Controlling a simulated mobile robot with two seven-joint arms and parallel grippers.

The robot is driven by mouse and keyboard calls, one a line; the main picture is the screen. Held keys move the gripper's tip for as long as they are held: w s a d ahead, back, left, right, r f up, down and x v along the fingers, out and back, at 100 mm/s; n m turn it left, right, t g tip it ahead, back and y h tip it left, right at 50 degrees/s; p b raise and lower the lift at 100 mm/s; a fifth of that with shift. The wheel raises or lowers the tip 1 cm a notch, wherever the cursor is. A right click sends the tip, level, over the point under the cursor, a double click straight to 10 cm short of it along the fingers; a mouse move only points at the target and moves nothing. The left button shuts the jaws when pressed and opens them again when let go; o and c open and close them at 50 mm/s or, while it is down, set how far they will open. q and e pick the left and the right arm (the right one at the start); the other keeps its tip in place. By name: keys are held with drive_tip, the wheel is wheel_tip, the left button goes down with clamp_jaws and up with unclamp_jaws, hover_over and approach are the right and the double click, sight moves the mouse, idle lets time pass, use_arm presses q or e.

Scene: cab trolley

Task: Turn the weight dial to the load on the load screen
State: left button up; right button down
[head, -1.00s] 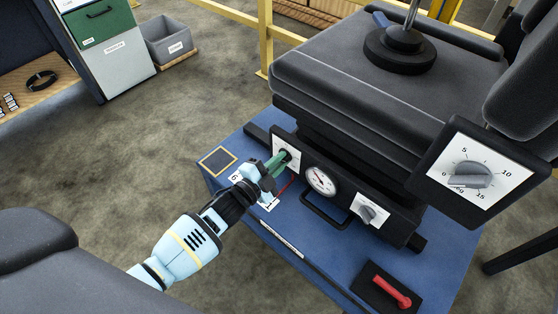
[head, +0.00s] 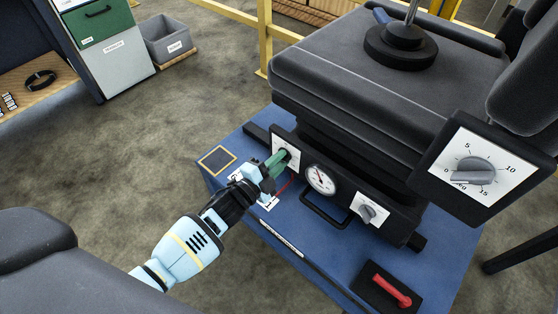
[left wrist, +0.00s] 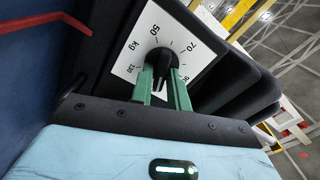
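The weight dial (head: 286,155) is a black knob on a white plate at the left end of the seat base's front. The left wrist view shows it close up (left wrist: 161,61), with "kg" and numbers such as 50, 70, 90 and 130 around it. My left gripper (head: 275,164) has its green fingers on either side of the knob, closed in on it. In the left wrist view the fingers (left wrist: 161,82) flank the knob's bar, and the exact contact is hard to see. No digital load screen can be made out. My right gripper is not in view.
A round gauge (head: 320,179) and a smaller knob (head: 368,213) sit right of the dial. A larger dial panel (head: 482,170) marked 0 to 15 stands at the right.

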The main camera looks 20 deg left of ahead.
use_arm(q)
drive_tip(key=shift+o, duration=1.4)
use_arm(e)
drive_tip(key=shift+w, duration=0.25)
use_arm(q)
drive_tip(key=shift+s, duration=0.1)
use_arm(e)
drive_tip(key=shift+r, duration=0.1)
